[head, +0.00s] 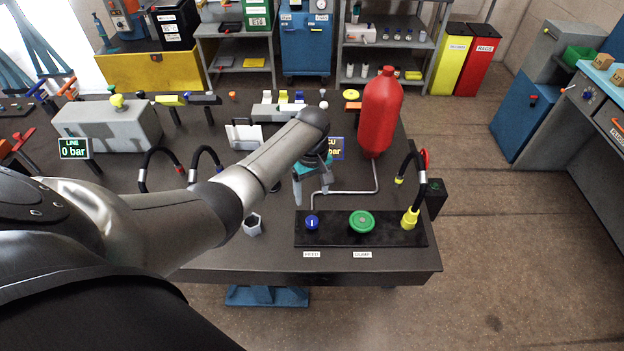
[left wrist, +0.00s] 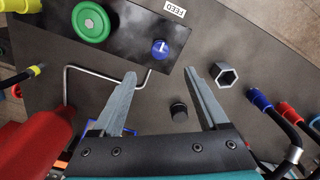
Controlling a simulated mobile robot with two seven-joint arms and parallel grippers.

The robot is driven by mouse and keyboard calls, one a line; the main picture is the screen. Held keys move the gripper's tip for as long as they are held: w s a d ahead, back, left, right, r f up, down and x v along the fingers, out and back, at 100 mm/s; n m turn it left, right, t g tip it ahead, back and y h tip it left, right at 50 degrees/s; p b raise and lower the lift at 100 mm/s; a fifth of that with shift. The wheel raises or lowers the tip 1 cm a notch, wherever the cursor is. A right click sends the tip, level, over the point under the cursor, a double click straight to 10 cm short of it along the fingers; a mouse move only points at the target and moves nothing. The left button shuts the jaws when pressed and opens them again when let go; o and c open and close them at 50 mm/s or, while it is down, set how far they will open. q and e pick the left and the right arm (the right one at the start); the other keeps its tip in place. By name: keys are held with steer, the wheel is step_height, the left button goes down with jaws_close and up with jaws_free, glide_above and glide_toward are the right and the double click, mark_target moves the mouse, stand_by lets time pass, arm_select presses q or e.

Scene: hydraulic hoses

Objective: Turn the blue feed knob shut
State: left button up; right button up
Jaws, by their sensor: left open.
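The blue feed knob (head: 312,222) sits at the left end of a black panel (head: 335,237), above a FEED label (head: 312,254). A short white mark shows on its top, and it also shows in the left wrist view (left wrist: 160,48). My left gripper (head: 311,194) is open and empty, above and behind the knob in the head view. In the left wrist view the knob lies beyond the gap between the spread fingertips (left wrist: 160,74), apart from them. My right gripper is not in view.
A green dump knob (head: 362,222) sits right of the blue one. A bent metal pipe (head: 345,191) runs to a red cylinder (head: 380,115). A hose with a yellow end fitting (head: 410,217) stands at the panel's right. A grey hex nut (left wrist: 224,74) lies near the gripper.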

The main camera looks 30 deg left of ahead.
arm_select(q)
steer(key=shift+r, duration=1.65)
